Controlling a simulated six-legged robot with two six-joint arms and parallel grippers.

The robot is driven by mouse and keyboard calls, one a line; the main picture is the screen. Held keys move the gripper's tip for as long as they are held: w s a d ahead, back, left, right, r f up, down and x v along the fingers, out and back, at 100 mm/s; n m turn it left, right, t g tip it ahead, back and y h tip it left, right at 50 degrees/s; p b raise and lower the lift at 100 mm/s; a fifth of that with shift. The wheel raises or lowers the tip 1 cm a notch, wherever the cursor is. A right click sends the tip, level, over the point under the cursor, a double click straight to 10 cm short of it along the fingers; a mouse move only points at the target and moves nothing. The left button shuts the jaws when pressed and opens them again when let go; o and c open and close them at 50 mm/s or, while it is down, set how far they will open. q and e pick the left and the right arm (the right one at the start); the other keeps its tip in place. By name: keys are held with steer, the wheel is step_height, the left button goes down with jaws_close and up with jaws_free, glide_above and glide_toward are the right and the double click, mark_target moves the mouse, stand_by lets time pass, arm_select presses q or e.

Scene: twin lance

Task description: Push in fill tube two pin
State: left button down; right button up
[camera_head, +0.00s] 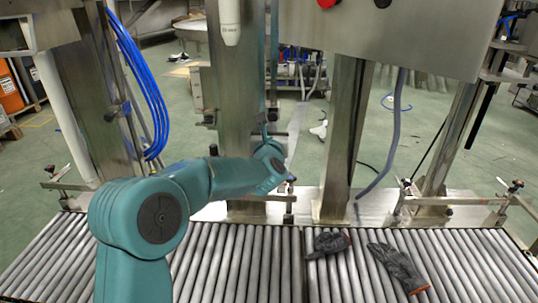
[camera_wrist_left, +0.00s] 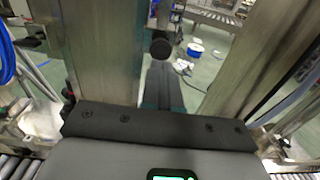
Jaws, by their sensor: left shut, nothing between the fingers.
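My left arm comes in from the lower left of the head view. Its gripper (camera_head: 267,128) is small there, in front of the steel columns, and is shut and empty. In the left wrist view a round black knob (camera_wrist_left: 161,48), perhaps the pin's head, shows beyond my dark gripper body, between two steel columns. I cannot tell whether my fingers touch it. A small dark knob (camera_head: 213,150) also shows beside my forearm in the head view; I cannot tell if it is the same one. A white tube (camera_head: 229,20) hangs above. My right gripper is out of view.
A roller conveyor (camera_head: 460,258) runs across the front, with two dark gloves (camera_head: 328,243) (camera_head: 398,268) lying on it. Steel columns (camera_head: 343,130) stand behind it. A steel box (camera_head: 400,35) with a red button hangs at upper right. Blue hoses (camera_head: 150,90) run down at left.

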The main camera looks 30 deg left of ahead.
arm_select(q)
steer(key=v, duration=1)
steer(key=shift+d, duration=0.1)
